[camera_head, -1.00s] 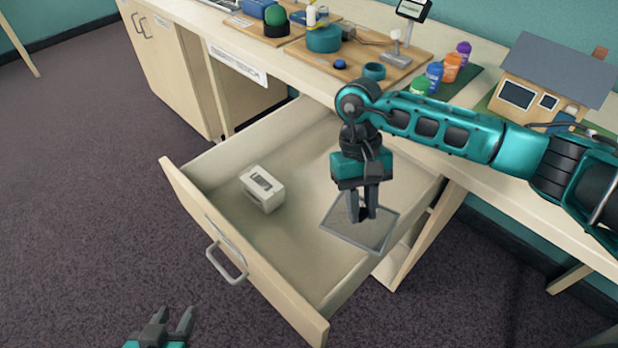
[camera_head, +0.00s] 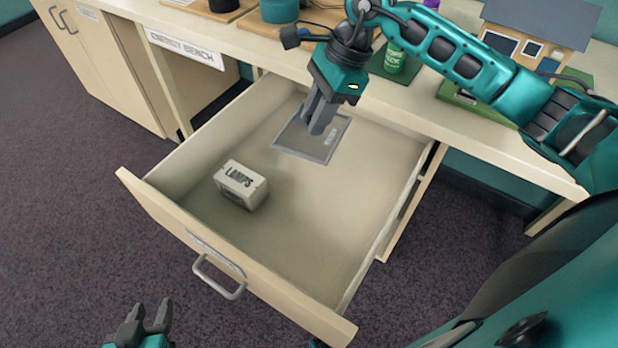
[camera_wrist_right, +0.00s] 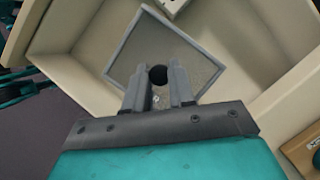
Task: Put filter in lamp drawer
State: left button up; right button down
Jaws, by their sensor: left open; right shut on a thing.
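The filter (camera_head: 292,143) is a flat grey square panel with a thin frame. My right gripper (camera_head: 314,130) is shut on it and points down over the open drawer (camera_head: 290,230), toward its back. The filter also shows in the right wrist view (camera_wrist_right: 195,48), between the fingertips (camera_wrist_right: 158,85), with a dark round spot there. I cannot tell whether the filter touches the drawer floor. A white box marked LAMPS (camera_head: 240,184) sits in the drawer's left part. My left gripper (camera_head: 150,312) is open and empty, in front of the drawer and apart from it.
The drawer front with its handle (camera_head: 219,278) faces the floor at lower left. The bench above (camera_head: 185,45) carries trays, a green bottle (camera_head: 395,60) and a model house (camera_head: 535,35). The drawer's middle and right floor are clear.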

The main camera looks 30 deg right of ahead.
jog(key=shift+w+d+r+m+t, duration=0.2)
jog(key=shift+m+t, duration=0.1)
jog(key=shift+m, duration=0.5)
jog(key=b, duration=0.2)
send_near(308, 191)
jog(key=x, duration=0.5)
jog(key=shift+a+f, duration=0.1)
jog(key=shift+a, duration=0.1)
jog(key=shift+f+b, duration=0.2)
jog(key=shift+b, duration=0.15)
jog(key=c, duration=1)
grip_release()
jog(key=shift+o, duration=0.2)
jog(key=shift+r, duration=0.1)
jog(key=p+v, duration=0.1)
jog(key=v, duration=1.1)
jog(key=shift+r+p, duration=0.15)
jog(key=shift+p, duration=0.25)
jog(key=shift+a, duration=0.1)
